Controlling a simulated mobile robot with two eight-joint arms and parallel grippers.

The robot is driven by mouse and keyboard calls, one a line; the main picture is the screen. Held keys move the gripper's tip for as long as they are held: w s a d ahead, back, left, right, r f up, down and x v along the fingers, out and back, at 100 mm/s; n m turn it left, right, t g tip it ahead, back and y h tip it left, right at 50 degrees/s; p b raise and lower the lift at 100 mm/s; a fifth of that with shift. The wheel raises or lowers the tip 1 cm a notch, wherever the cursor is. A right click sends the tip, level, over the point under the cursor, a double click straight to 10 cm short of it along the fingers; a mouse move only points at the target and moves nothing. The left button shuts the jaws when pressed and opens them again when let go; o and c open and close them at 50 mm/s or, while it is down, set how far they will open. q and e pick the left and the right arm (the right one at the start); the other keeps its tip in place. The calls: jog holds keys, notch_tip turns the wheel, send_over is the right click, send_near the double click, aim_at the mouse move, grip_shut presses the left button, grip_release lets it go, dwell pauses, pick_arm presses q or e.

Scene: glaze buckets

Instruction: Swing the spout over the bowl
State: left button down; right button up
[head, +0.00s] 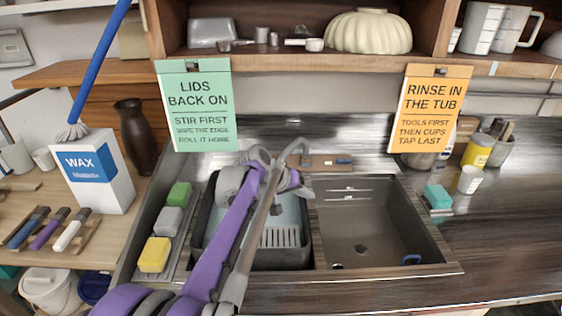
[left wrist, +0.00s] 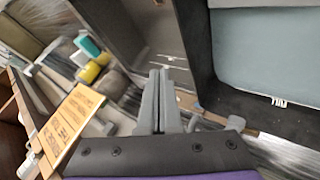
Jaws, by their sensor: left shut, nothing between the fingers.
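The sink bowl (head: 378,225) is the bare grey basin on the right; it also shows in the left wrist view (left wrist: 155,30). The grey metal spout (head: 296,148) rises at the back, near the divider between the basins. My purple arm crosses it, so its exact direction is unclear. My left gripper (head: 292,187) is beside the spout at the back of the sink. In the left wrist view its fingers (left wrist: 160,76) are shut and empty, near a small grey fitting (left wrist: 208,122). I cannot tell whether they touch the spout. My right gripper is out of view.
A dark tub (head: 287,258) sits in the left basin, partly behind my arm. Sponges, one yellow (head: 154,254), line the sink's left edge. A green sign (head: 197,104) and an orange sign (head: 433,107) hang from the shelf. The right counter (head: 505,225) has free room.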

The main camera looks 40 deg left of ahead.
pick_arm(q)
jog(key=a+r+n+t+b, duration=0.25)
jog(key=a+n+t, duration=0.55)
jog(key=a, duration=1.2)
jog(key=shift+t+y, duration=0.4)
jog(key=shift+y, duration=0.1)
jog(key=w, duration=1.1)
jog(key=shift+w+d+f, duration=0.15)
jog(key=shift+w+f, duration=0.05)
jog(key=shift+f, duration=0.2)
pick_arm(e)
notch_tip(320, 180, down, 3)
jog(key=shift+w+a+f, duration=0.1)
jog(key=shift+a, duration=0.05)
pick_arm(q)
jog(key=shift+d+n, duration=0.1)
jog(key=shift+n, duration=0.2)
